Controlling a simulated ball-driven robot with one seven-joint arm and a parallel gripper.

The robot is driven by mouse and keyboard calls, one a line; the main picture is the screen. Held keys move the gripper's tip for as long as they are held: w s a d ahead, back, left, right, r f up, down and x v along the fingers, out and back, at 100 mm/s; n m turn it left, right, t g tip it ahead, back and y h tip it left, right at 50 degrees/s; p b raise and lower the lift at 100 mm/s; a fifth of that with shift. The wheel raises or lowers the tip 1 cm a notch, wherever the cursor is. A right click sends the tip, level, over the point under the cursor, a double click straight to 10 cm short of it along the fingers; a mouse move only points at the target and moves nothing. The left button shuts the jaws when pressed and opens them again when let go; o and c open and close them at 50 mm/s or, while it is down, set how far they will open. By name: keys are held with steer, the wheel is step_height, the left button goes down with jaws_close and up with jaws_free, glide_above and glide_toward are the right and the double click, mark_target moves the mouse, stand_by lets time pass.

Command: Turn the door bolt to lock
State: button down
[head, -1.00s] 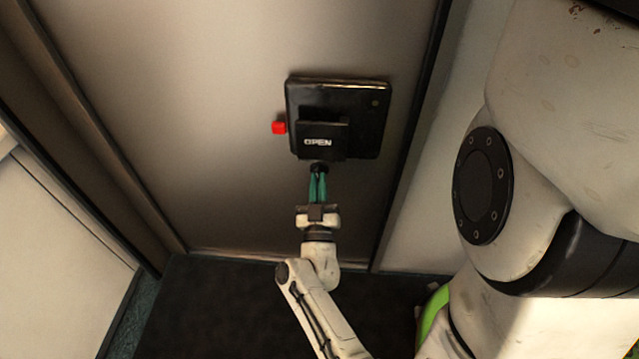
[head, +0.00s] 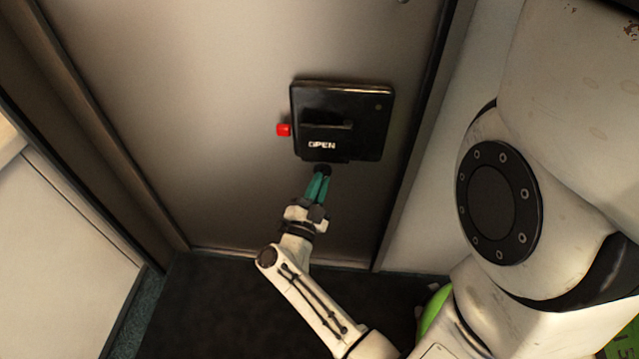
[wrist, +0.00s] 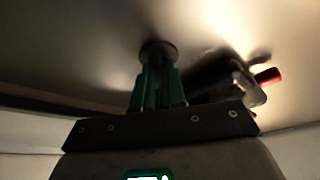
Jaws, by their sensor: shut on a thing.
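A black lock plate (head: 368,136) with a slot and a flap marked OPEN (head: 322,145) is on the door. A red tab (head: 283,129) sticks out at its left side; it also shows in the wrist view (wrist: 268,76). A small round black knob (head: 323,168) sits just under the plate. My gripper (head: 321,178) has its teal fingers shut on this knob, coming from below. In the wrist view, the fingers (wrist: 157,75) meet under the dark disc of the knob (wrist: 158,48). The fingers hide part of the knob, so its turn angle cannot be told.
The grey door (head: 200,110) fills the view, with a dark frame strip (head: 420,120) close to the right of the plate. A white cabinet (head: 60,240) stands at the lower left. Dark floor (head: 210,300) lies below the door.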

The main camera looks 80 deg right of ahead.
steer(key=shift+m+g, duration=0.3)
steer(key=shift+m, duration=0.5)
steer(key=shift+y, duration=0.3)
steer(key=c, duration=1.2)
jaws_free()
steer(key=p+v, duration=0.1)
steer(key=v, duration=1)
steer(key=shift+w+d, duration=0.1)
steer(key=shift+w, duration=0.05)
